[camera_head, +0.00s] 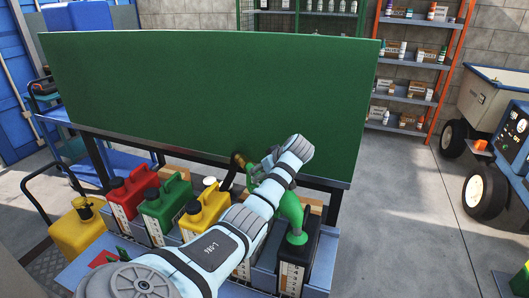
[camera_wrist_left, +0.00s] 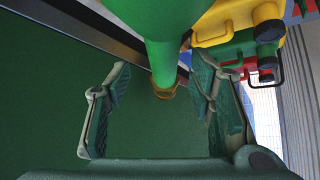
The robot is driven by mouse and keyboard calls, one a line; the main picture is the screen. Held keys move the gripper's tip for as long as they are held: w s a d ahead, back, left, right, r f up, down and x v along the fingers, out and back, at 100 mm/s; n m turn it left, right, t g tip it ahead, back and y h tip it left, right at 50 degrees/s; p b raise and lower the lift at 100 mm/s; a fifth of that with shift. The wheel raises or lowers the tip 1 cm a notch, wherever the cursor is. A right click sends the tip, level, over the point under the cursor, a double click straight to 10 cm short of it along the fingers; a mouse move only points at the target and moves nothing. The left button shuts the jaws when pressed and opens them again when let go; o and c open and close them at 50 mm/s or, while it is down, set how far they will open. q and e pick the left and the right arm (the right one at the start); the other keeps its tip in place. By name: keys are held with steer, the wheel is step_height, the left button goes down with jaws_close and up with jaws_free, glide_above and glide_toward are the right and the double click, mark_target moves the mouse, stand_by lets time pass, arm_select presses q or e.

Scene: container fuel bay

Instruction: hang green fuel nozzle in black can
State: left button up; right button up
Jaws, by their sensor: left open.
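The green fuel nozzle (camera_head: 291,209) stands at the black can (camera_head: 314,250), its flared green lower end at the top of the can. Its brass end (camera_head: 238,160) points up and left. My left arm crosses in front of the nozzle's middle. In the left wrist view the green nozzle (camera_wrist_left: 157,35) runs down from the top edge to a brass ring between my fingers. My left gripper (camera_wrist_left: 155,98) is open, with a finger on each side of it. I cannot tell whether they touch. How deep the nozzle sits in the can is hidden. My right gripper is not in view.
Red (camera_head: 134,191), green (camera_head: 165,207) and yellow (camera_head: 205,211) cans stand in a row left of the black can. A large green panel (camera_head: 210,95) rises close behind them. The floor (camera_head: 405,200) to the right is clear; a wheeled blue machine (camera_head: 510,140) stands beyond.

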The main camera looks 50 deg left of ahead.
arm_select(q)
steer(key=v, duration=1.2)
steer(key=shift+r, duration=0.1)
